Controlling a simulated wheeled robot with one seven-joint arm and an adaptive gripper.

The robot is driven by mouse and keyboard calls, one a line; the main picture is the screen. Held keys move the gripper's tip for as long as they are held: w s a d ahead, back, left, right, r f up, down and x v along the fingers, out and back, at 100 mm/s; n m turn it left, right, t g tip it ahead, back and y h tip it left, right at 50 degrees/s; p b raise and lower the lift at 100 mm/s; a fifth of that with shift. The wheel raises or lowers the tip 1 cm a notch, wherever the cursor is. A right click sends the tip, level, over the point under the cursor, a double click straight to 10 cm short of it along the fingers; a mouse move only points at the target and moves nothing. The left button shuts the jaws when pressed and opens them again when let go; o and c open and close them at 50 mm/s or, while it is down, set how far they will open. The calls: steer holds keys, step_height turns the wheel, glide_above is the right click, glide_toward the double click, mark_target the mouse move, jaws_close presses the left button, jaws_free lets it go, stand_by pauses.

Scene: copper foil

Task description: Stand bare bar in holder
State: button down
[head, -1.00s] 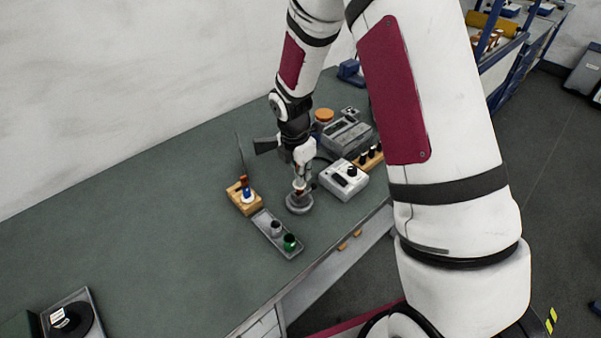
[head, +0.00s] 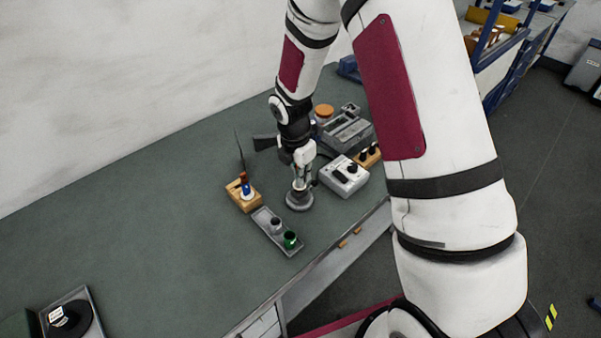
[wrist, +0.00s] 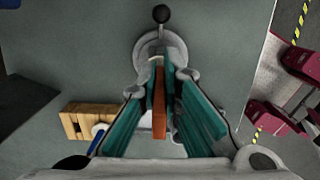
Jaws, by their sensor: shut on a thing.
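My gripper (head: 301,183) is low over a round grey base (head: 299,202). In the wrist view its teal-lined fingers (wrist: 160,85) are shut on a bare copper-coloured bar (wrist: 159,104). The bar's far end is over or at the round base (wrist: 147,50), which has a black ball-ended lever. I cannot tell whether the bar touches the base. A wooden block (head: 236,198) left of the gripper carries an upright piece with a copper-coloured top, blue band and white ring (head: 246,187). The block (wrist: 85,118) also shows at left in the wrist view.
A grey tray (head: 264,228) with a grey cup and a green cup lies in front. A white box with a black knob (head: 345,176), a grey device and a wooden rack stand close on the right. The bench is clear on the left up to a black disc (head: 72,318).

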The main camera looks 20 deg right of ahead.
steer(key=shift+f, duration=0.25)
stand_by(0.4)
steer(key=shift+f, duration=0.3)
steer(key=c, duration=1.7)
jaws_free()
steer(key=r, duration=0.4)
steer(key=a+r, duration=0.1)
steer(key=r, duration=0.7)
steer(key=shift+s+a, duration=0.15)
steer(key=shift+s, duration=0.15)
steer(key=o, duration=0.3)
steer(key=shift+o, duration=0.2)
steer(key=shift+r+p, duration=0.35)
steer(key=shift+r, duration=0.7)
